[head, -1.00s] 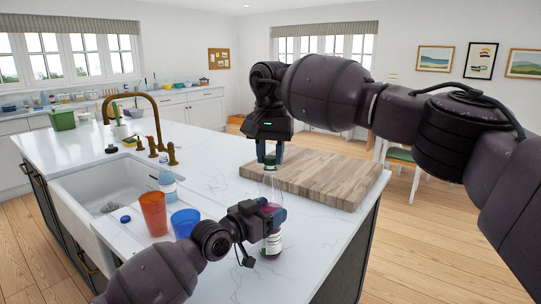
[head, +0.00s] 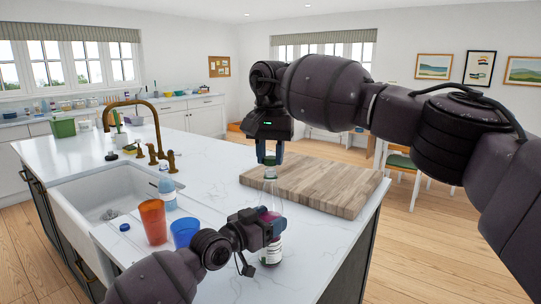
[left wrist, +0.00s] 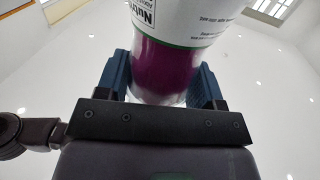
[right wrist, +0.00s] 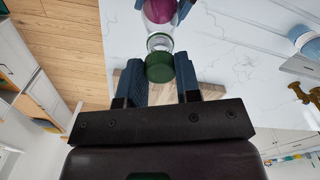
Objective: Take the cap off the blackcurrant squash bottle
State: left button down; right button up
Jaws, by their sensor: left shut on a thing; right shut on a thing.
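The blackcurrant squash bottle (head: 270,247) stands upright, clear with purple squash and a white label. My left gripper (head: 272,226) is shut around its body; the left wrist view shows both fingers against the purple part (left wrist: 163,72) beside the label. My right gripper (head: 270,158) is above, pointing down. In the right wrist view the green cap (right wrist: 160,67) sits between its fingers. The clear neck (right wrist: 160,42) shows just beyond the cap; I cannot tell whether the two still touch.
An orange cup (head: 152,221), a blue cup (head: 184,233) and a light-blue bottle (head: 167,190) stand left of the bottle, near the sink (head: 115,205). A wooden board (head: 315,183) lies behind it. The countertop to the right of the bottle is clear.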

aim_at(271, 158)
jog(key=shift+r, duration=2)
pick_arm(q)
jog(key=shift+c, duration=0.8)
grip_release()
